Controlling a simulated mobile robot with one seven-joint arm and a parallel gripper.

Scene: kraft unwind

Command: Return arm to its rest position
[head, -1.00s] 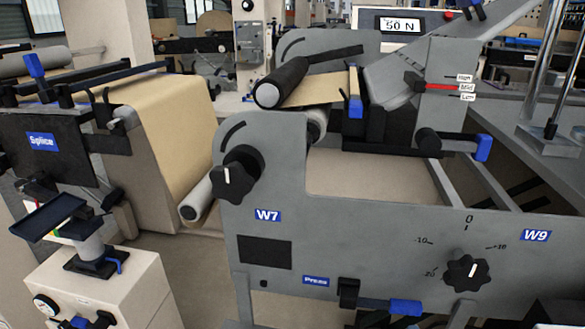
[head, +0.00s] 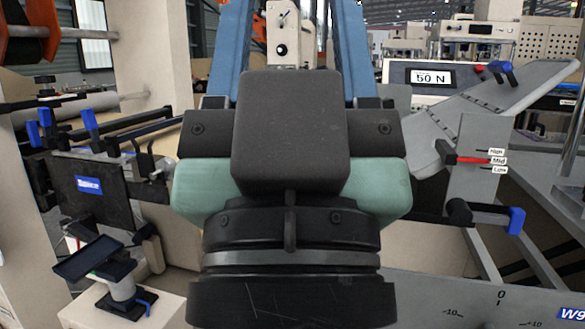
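My gripper (head: 290,22) fills the middle of the head view, seen from behind. It has a dark body, teal side parts and two blue fingers pointing up and away. The fingers stand wide apart with a clear gap between them, and nothing shows held there. Their tips reach the top edge of the picture. My gripper and wrist hide most of the machine's middle, including the W7 panel and the roller area.
On the right stand a grey machine frame (head: 480,150), a 50 N display (head: 431,77) and a black handle with a blue end (head: 515,220). On the left are a dark splice panel (head: 98,200) and a black tray on a stand (head: 88,258).

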